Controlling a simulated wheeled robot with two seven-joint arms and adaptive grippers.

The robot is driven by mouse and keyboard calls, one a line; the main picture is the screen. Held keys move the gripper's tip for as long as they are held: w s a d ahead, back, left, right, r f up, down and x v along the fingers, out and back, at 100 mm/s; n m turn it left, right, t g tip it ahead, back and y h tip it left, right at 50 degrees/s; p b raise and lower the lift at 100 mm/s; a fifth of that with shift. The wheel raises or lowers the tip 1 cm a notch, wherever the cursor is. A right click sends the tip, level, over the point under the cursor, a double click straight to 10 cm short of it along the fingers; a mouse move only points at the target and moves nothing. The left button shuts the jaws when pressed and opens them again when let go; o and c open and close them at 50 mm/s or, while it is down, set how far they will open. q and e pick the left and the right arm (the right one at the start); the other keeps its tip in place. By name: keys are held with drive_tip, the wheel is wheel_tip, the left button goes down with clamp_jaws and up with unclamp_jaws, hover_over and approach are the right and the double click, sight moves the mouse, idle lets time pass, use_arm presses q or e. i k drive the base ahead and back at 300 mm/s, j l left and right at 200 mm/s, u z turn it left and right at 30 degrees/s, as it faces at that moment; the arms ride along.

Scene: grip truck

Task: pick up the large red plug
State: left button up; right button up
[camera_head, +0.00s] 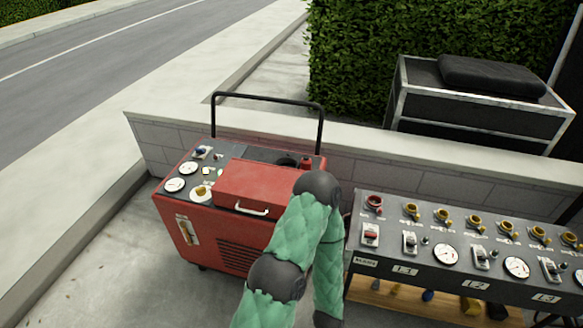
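I cannot clearly make out a large red plug. A red round fitting (374,202) sits at the left end of the top row on the dark panel (400,262), beside several yellow ones. A small red piece (305,163) shows at the back right of the red cart (200,225), too small to identify. One of my arms, in a green quilted sleeve, rises from the bottom, bends at a dark joint and drops back out of the frame. It hides part of the cart's right side. Neither of my grippers shows.
Below the panel is a wooden shelf (410,306) with several loose items, including yellow and blue ones (428,296). A low wall (345,130) stands behind the cart and panel, with a hedge and black box (480,125) beyond. Pavement left of the cart is clear.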

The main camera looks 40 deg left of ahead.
sight(305, 163)
drive_tip(key=u, duration=1.4)
